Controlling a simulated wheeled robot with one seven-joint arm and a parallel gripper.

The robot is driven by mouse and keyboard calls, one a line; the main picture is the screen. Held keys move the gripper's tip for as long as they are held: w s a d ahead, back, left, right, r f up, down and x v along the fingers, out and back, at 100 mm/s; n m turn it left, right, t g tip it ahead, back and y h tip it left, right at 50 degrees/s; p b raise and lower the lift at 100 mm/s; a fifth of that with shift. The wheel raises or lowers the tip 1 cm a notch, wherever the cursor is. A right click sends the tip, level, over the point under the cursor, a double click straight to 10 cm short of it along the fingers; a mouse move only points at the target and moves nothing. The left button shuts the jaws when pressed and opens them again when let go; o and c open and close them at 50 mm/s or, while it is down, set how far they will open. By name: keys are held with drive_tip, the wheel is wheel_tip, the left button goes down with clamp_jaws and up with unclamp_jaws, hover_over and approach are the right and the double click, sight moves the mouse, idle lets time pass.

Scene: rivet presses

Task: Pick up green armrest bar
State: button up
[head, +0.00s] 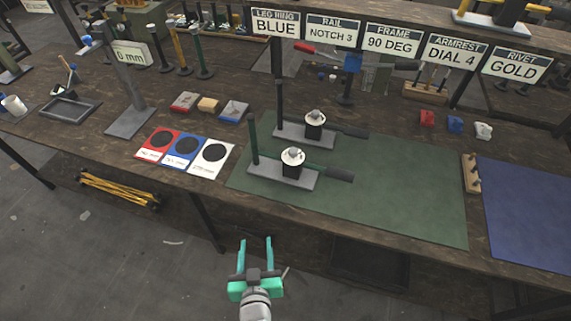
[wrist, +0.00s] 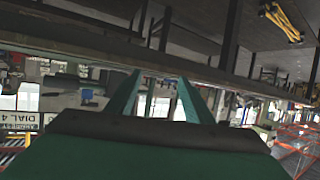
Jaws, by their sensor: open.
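My gripper (head: 255,246) is open and empty. It is in front of the workbench's near edge, with its two teal fingers apart; they also show in the wrist view (wrist: 157,97). A dark green upright bar (head: 198,52) stands on a round base at the back left, beside a yellow bar (head: 179,52) and a black bar (head: 156,50). Green bar parts (head: 253,140) also show on the front fixture (head: 280,174) on the green mat. I cannot tell for certain which is the armrest bar. My gripper is well apart from all of them.
A grey post on a plate (head: 130,122) stands left of centre. Red, blue and white cards (head: 211,160) lie near the front edge. A second fixture (head: 303,134) stands behind the front one. The green mat's right part (head: 410,190) is clear. Signs (head: 393,41) line the back.

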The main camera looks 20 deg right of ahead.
drive_tip(key=w+d+r+m+g+h, duration=0.1)
drive_tip(key=w+d+r, duration=0.15)
drive_tip(key=w, duration=0.25)
drive_tip(key=w+d+r+m+h, duration=0.1)
drive_tip(key=w+d+r+h, duration=0.1)
drive_tip(key=w+r, duration=0.15)
drive_tip(key=m+g+h, duration=0.2)
drive_tip(key=m+h, duration=0.1)
drive_tip(key=m, duration=0.1)
approach(291, 155)
drive_tip(key=shift+x, duration=4.45)
clamp_jaws()
